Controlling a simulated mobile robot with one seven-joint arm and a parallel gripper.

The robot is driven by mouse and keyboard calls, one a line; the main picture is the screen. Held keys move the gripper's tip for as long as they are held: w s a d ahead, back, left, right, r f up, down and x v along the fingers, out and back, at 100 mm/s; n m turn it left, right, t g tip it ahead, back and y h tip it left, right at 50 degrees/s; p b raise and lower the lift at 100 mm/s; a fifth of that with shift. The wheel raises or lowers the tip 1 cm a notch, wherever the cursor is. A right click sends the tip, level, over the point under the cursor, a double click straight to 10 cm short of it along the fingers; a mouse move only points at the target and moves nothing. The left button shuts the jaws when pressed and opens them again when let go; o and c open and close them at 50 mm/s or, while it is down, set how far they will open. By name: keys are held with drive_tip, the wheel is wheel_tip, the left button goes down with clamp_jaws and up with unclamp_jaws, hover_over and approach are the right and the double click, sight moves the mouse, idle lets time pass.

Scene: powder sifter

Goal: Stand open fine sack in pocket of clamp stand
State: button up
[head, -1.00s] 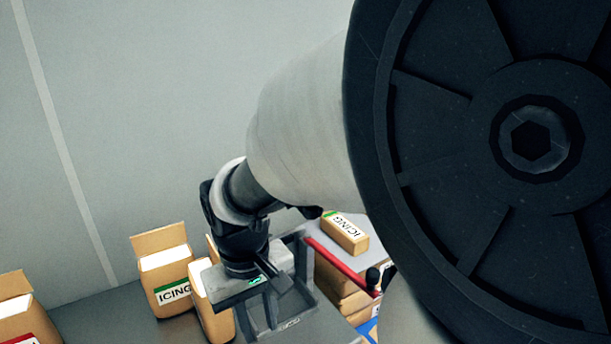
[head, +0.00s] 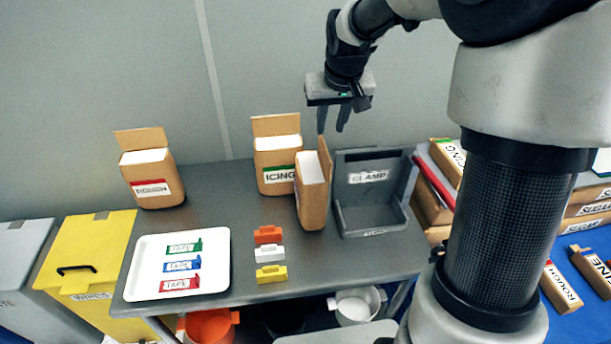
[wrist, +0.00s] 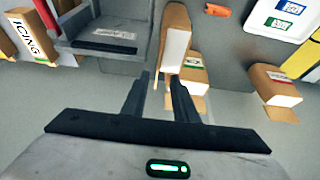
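The clamp stand (head: 378,190) is a grey open-fronted holder marked CLAMP at the table's right, and its pocket looks empty. An open brown sack with white contents (head: 313,195) stands upright just left of it, turned side-on, its flap up on the right. Its label is hidden, so I cannot confirm it is the fine sack. My gripper (head: 334,122) is above this sack's flap, open and empty, fingers pointing down. In the wrist view, the open fingers (wrist: 158,82) have the side-on sack (wrist: 176,50) beyond them and the clamp stand (wrist: 128,48) to the upper left.
An open ICING sack (head: 278,170) stands behind left, and a red-labelled open sack (head: 152,182) farther left. A white tray (head: 140,270) holds tape pieces. Orange, white and yellow clips (head: 270,253) lie in front. Boxes and a red bar (head: 434,178) are right of the stand.

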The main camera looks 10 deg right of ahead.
sight(325, 146)
drive_tip(key=x, duration=0.5)
drive_tip(key=p+x, duration=0.1)
drive_tip(key=x, duration=0.4)
drive_tip(key=shift+w+d+f, duration=0.1)
drive_tip(key=shift+w+f, duration=0.05)
drive_tip(key=shift+w, duration=0.2)
drive_tip(key=shift+w+f, duration=0.15)
drive_tip(key=shift+f, duration=0.25)
drive_tip(key=shift+f+b, duration=0.25)
drive_tip(key=shift+b, duration=0.1)
clamp_jaws()
idle(1.0)
drive_tip(key=shift+w+r, duration=0.15)
drive_tip(key=shift+r, duration=0.05)
